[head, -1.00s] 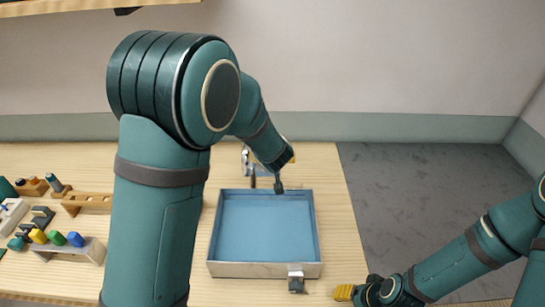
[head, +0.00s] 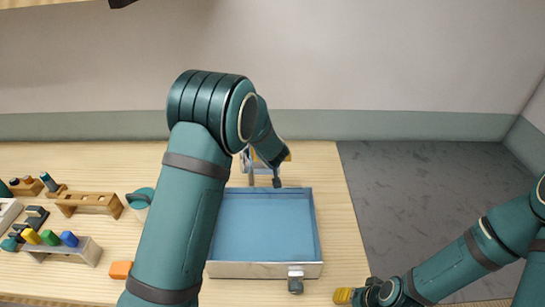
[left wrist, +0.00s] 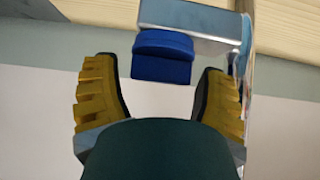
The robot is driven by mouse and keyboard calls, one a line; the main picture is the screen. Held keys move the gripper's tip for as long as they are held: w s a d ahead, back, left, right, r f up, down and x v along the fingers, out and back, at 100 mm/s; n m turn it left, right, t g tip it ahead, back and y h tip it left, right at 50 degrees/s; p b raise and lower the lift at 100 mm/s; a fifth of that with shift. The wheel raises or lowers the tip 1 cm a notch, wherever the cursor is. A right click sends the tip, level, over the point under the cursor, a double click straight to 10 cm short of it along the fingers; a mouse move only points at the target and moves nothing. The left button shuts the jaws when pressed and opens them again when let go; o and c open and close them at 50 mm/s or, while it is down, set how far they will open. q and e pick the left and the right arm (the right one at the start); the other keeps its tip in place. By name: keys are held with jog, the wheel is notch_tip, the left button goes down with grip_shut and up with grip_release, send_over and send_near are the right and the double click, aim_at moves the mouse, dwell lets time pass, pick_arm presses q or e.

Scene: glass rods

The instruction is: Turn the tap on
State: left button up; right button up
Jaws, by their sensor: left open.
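The tap (head: 246,163) stands behind the far edge of the blue basin (head: 212,225), mostly hidden by my left arm in the head view. In the left wrist view its blue handle (left wrist: 163,60) sticks out from a grey metal body (left wrist: 190,18). My left gripper (left wrist: 160,88) is open, with its yellow fingers on either side of the handle; a gap shows on each side. In the head view that gripper is largely hidden at the tap. My right gripper (head: 344,295) is low at the right, off the table's edge; its jaws are too small to judge.
A metal fitting with a dark knob (head: 296,280) sits on the basin's front wall. At the left are a wooden rack (head: 88,202), a block with coloured pegs (head: 85,252), a teal mug (head: 141,197) and an orange block (head: 121,270). Grey floor lies right of the table.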

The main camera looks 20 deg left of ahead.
pick_arm(q)
jog(key=c, duration=0.9)
